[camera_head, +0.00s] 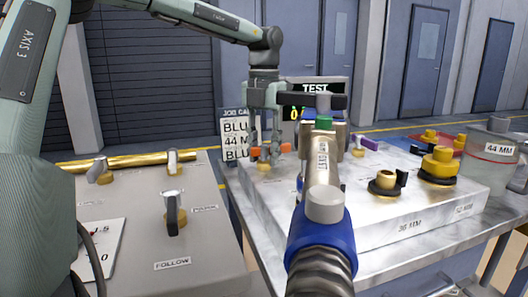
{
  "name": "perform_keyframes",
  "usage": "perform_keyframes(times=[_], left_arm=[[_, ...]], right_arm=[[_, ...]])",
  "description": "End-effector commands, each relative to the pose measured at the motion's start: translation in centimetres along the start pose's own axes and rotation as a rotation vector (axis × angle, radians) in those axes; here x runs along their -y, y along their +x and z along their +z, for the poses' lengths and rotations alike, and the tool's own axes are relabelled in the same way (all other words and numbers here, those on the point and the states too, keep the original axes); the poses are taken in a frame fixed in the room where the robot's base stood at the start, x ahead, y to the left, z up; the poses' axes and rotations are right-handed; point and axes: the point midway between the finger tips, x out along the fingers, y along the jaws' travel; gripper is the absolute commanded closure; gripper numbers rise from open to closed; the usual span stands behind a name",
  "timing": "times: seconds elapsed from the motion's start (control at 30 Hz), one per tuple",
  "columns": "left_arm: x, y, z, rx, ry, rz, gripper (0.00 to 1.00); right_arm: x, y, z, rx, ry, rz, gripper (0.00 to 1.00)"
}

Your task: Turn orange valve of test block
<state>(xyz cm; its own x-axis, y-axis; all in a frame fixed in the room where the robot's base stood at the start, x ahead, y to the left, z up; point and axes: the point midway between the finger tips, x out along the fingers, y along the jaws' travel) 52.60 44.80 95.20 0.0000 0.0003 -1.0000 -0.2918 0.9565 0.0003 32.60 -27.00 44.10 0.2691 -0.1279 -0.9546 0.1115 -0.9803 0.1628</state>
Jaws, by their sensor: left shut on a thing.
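The test block (390,212) is a pale marbled slab on a table right of centre. The orange valve (257,152) is on its far left part. An orange piece shows on each side of my left gripper (268,148), with a brass base below. My left gripper comes down from above and is shut on the valve's handle, hiding its middle. My right gripper is not in view.
A large nozzle (323,175) with a blue collar and hose stands in front of the block and hides part of it. Brass fittings (440,163) and a grey container (487,155) are at right. A grey panel (200,255) with levers is at left.

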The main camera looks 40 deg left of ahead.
Motion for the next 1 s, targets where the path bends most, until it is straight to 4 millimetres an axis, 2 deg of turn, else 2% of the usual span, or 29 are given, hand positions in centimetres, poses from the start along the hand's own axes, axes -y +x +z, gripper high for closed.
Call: perform_keyframes(times=[0.47, 0.5, 0.63, 1.0], left_arm=[[-0.08, -0.03, 0.02, 0.0, -0.035, -0.002, 0.95], [-0.08, -0.03, 0.02, 0.0, -0.035, -0.002, 0.66], [-0.07, -0.03, 0.02, 0.0, -0.033, -0.001, 0.49], [-0.03, -0.46, 0.05, 0.002, -0.028, -0.001, 0.48]], right_arm=[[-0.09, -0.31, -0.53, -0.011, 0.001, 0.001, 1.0], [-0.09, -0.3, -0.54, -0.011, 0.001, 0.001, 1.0], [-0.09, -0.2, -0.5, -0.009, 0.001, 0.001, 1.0], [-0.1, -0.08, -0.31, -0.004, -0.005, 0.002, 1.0]])
